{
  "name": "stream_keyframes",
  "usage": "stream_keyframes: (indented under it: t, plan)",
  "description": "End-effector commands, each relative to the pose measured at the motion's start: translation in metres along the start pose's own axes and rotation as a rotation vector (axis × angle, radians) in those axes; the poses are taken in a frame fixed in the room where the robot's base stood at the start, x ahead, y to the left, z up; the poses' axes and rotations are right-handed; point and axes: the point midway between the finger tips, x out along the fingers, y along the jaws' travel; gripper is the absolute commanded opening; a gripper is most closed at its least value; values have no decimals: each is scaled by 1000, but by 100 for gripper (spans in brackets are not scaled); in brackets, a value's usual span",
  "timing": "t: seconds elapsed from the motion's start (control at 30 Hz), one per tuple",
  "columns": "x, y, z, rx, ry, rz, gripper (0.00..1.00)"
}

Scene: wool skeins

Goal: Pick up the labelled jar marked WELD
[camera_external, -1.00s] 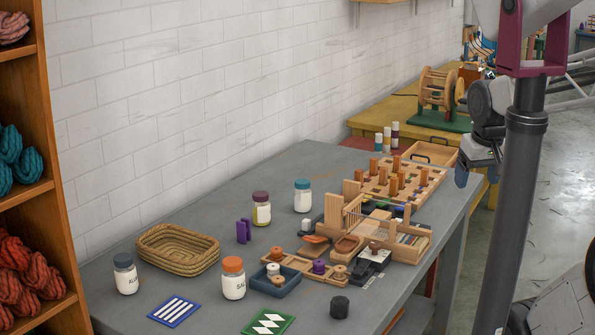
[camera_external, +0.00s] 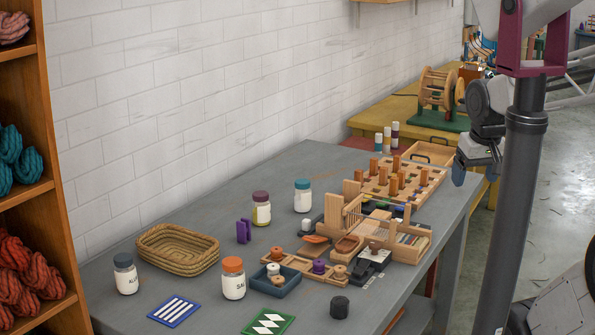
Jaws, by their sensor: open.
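Several white-labelled jars stand upright on the grey table. One has a purple lid and yellowish contents (camera_external: 261,211), and one has a teal lid (camera_external: 302,198); their labels are too small to read. A jar with a grey lid (camera_external: 125,276) has a label that seems to read ALUM. A jar with an orange lid (camera_external: 233,280) has a label starting with SAL. I cannot tell which jar is marked WELD. My gripper (camera_external: 460,172) is open and empty beyond the table's right edge, well away from the jars, partly hidden by my arm.
A woven basket (camera_external: 178,249) and a purple holder (camera_external: 243,231) lie near the jars. A wooden loom (camera_external: 372,228), peg board (camera_external: 400,182) and blue tray (camera_external: 276,283) crowd the table's right and middle. Patterned cards (camera_external: 174,310) and a dark cylinder (camera_external: 340,306) lie in front.

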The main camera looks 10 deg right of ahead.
Motion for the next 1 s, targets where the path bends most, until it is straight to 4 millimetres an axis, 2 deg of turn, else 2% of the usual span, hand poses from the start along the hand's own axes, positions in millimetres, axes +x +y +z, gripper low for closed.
stream_keyframes:
  t: [0.17, 0.47, 0.7, 1.0]
  plan:
    - [7, -6, -30, -18, 37, -3, 81]
    - [34, -30, -120, -70, 165, -16, 81]
    - [65, -60, -196, -116, 281, -37, 81]
    - [114, -108, -281, -171, 424, -74, 81]
